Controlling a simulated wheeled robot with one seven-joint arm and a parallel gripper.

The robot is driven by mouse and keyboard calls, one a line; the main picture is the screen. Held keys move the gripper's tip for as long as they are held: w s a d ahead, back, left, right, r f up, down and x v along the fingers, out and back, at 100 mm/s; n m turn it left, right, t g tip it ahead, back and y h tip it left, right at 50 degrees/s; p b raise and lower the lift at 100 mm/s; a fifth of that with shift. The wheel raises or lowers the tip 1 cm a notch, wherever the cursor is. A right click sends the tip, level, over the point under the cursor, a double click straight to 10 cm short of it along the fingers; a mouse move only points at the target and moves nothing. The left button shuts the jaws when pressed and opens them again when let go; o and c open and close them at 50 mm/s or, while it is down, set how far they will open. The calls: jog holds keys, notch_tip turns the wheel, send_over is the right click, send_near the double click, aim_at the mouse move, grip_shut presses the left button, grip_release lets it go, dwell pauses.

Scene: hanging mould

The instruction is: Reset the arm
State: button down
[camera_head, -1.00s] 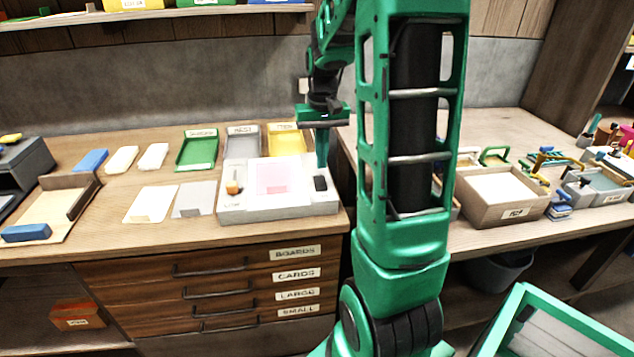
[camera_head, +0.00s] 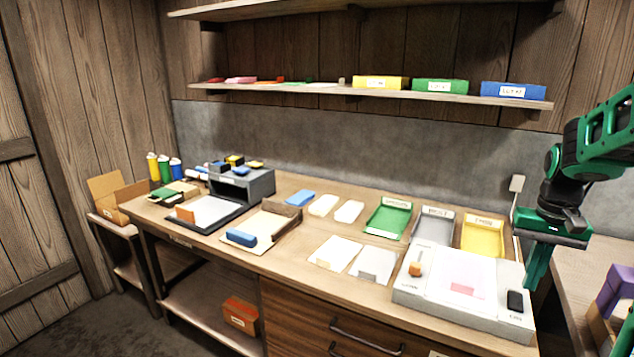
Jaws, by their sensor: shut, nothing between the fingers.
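My gripper (camera_head: 537,262) is at the right of the head view, pointing down. Its green fingers are together with nothing between them. It hangs over the right end of the bench, beside the white device (camera_head: 408,287) with a pink sheet (camera_head: 462,280) on it, an orange knob (camera_head: 415,268) at its left and a black block (camera_head: 515,300) at its right. I cannot tell whether the fingertips touch the device. My forearm runs out of the right edge.
Green (camera_head: 388,217), grey (camera_head: 433,226) and yellow (camera_head: 483,238) trays stand behind the device. A grey machine (camera_head: 255,185) stands on the bench's left part. A shelf (camera_head: 330,90) with coloured boxes runs along the wall above. The air over the left bench is clear.

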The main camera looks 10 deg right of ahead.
jog(key=s+a, duration=0.5)
jog(key=s, duration=0.4)
jog(key=s+a, duration=0.5)
jog(key=s, duration=0.5)
jog(key=shift+s+a+f, duration=0.2)
jog(key=shift+a+f, duration=0.1)
jog(key=shift+f, duration=0.1)
jog(key=shift+w+f, duration=0.25)
jog(key=shift+w, duration=0.4)
